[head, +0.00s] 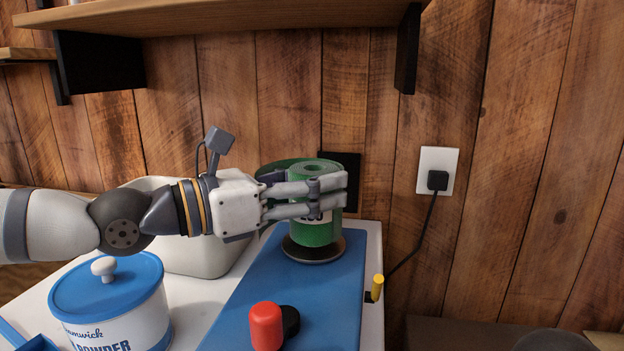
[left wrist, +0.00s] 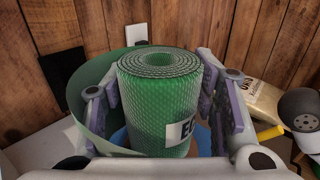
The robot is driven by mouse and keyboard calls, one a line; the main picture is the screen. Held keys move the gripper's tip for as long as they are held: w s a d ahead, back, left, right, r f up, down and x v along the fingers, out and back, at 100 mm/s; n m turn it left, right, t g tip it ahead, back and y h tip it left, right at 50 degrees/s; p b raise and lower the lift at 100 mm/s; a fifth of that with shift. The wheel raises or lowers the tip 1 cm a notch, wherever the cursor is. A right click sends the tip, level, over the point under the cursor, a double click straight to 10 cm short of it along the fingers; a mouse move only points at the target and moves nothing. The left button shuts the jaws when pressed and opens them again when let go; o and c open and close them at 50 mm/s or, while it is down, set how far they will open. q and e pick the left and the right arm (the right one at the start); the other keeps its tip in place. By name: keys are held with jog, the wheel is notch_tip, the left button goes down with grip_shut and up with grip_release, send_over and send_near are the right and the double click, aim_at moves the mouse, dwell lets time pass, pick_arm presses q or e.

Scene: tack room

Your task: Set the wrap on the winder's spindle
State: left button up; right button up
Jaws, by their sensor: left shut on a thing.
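The wrap (head: 316,225) is a green textured roll with a white label, upright above a round dark disc (head: 313,252) that looks like the winder's base. It also shows in the left wrist view (left wrist: 158,105), with its coiled top end facing up. My left gripper (head: 330,195) reaches in from the left and is shut on the wrap, with fingers on either side. The wrap's lower end is at or just above the disc; I cannot tell if they touch. The spindle is hidden. My right gripper is not in view.
The disc is on a blue mat (head: 325,300) on a white top. A red knob (head: 265,327), a yellow handle (head: 377,284) and a blue-lidded powder tub (head: 110,305) are nearer. A white bin (head: 205,258) is behind my arm. A curved green band (left wrist: 85,90) is beside the wrap.

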pick_arm(q)
jog(key=shift+f, duration=0.5)
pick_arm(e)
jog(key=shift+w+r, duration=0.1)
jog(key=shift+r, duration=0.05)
pick_arm(q)
jog(key=o, duration=0.9)
jog(key=shift+f, duration=0.1)
jog(key=shift+s+a, duration=0.2)
jog(key=shift+a, duration=0.3)
jog(key=b+v, duration=0.1)
jog(key=v, duration=0.3)
jog(key=shift+a+f, duration=0.15)
jog(key=shift+a, duration=0.05)
jog(key=p+v, duration=0.3)
jog(key=v, duration=0.2)
jog(key=shift+s+a, duration=0.2)
jog(key=shift+s, duration=0.1)
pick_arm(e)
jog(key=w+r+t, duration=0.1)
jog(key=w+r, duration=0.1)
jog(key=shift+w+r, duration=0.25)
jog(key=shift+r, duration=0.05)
